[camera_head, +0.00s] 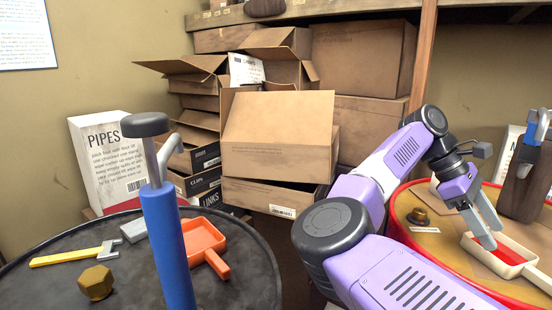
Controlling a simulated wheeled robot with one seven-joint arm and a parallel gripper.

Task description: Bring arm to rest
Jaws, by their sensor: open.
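My gripper (491,234) is at the right, at the end of my purple and white arm, pointing down over the red-rimmed drum (398,218). Its grey fingers are apart. The fingertips are at or just above a white-edged tray with a red inside (503,254); I cannot tell whether they touch it. Nothing shows between the fingers. My arm reaches from the lower middle up to an elbow and then down to the right.
A black drum (262,285) at the left bears a blue pump-like tool (168,245), an orange scoop (203,241), a yellow-handled tool (75,256) and a brass nut (95,282). A dark holder (524,185) stands right of my gripper. Cardboard boxes (278,135) fill the back.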

